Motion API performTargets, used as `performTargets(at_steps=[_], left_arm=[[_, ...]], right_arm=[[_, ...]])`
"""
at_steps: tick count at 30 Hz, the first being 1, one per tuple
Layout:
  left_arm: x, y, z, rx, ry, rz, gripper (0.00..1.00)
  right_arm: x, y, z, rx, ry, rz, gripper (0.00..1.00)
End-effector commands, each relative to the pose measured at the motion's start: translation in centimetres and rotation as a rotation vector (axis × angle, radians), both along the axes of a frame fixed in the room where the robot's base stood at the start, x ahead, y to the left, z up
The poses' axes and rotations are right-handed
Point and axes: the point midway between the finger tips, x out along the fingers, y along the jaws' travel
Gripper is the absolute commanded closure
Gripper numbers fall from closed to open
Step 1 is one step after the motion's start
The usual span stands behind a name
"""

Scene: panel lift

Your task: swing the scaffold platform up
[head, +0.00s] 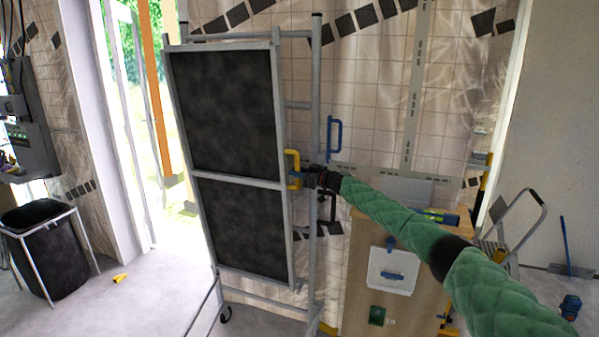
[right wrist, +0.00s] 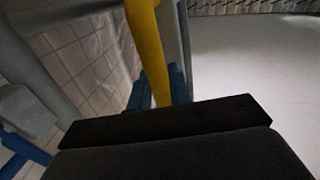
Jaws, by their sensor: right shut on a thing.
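The scaffold platform (head: 224,112) is a dark panel in a grey metal frame. It stands nearly upright, a little tilted, against the scaffold frame (head: 317,100) in the head view. A yellow handle (head: 292,160) sits on its right edge. My right gripper (head: 299,180) is at the lower part of this handle and shut on it. In the right wrist view the yellow handle (right wrist: 149,50) runs down to the blue fingers (right wrist: 165,88); the dark gripper body hides part of the grip. A blue handle (head: 334,136) is on the scaffold's right post. My left gripper is not in view.
A wooden cabinet (head: 345,290) with tools on top stands right of the scaffold, under my right arm. A black bin (head: 50,250) stands at left. A small yellow object (head: 120,278) lies on the floor.

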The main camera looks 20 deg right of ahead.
Motion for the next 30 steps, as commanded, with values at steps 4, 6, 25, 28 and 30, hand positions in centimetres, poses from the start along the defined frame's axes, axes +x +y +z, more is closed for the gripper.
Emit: performTargets(at_steps=[4,6,25,28,30], left_arm=[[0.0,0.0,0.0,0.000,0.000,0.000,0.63],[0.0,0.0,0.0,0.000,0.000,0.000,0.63],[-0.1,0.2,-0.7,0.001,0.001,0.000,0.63],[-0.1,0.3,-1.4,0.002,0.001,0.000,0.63],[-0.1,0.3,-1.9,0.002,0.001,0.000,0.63]], right_arm=[[0.0,-0.2,-0.3,-0.002,0.002,-0.003,1.00],[0.0,-0.2,-0.2,-0.002,0.002,-0.003,1.00],[-0.7,-0.9,-0.3,-0.002,-0.002,-0.002,0.61],[-1.5,-1.7,-0.4,-0.003,-0.001,-0.002,0.61],[-2.2,-2.2,-0.5,-0.002,-0.001,-0.001,0.61]])
